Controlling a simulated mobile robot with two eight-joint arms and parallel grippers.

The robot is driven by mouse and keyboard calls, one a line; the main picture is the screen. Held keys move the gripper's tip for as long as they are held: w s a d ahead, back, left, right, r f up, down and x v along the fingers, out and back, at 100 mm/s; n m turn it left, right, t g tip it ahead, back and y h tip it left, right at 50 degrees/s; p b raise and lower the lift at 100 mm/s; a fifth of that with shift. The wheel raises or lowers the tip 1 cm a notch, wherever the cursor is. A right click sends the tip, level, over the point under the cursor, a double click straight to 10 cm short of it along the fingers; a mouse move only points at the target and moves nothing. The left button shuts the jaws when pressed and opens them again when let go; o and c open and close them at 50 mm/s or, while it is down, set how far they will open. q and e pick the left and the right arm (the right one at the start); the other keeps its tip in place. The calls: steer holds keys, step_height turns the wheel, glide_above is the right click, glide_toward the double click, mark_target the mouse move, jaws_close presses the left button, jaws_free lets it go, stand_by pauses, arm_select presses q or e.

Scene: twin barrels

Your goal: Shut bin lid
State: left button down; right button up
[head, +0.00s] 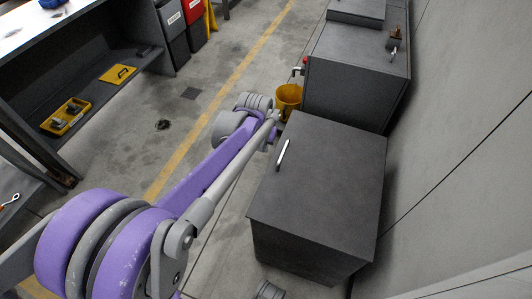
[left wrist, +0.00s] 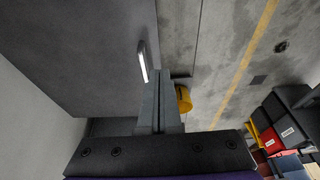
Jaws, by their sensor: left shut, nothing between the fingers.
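A dark grey bin (head: 310,262) stands right of centre in the head view, its flat lid (head: 330,175) facing up. A pale bar handle (head: 282,155) lies near the lid's left edge. I cannot tell whether there is a gap under the lid. My left gripper (head: 277,115) is by the lid's far left corner. In the left wrist view its fingers (left wrist: 158,75) are together and empty, beside the lid (left wrist: 75,50) and just right of the handle (left wrist: 143,62). Contact with the lid cannot be made out. My right gripper is not in view.
A second dark grey box (head: 350,75) stands behind the bin, with a yellow bucket (head: 288,98) at its left. A wall runs along the right. A workbench with a lower shelf (head: 100,85) is at the left. The floor between is mostly clear.

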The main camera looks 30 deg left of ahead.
arm_select(q)
steer(key=b+x, duration=0.1)
steer(key=x, duration=0.3)
steer(key=b+x, duration=0.1)
steer(key=x, duration=0.3)
steer(key=b+x, duration=0.2)
steer(key=x, duration=0.2)
steer(key=shift+s+d+f, duration=0.15)
steer(key=shift+s+f, duration=0.15)
steer(key=shift+f, duration=0.65)
steer(key=shift+b, duration=0.3)
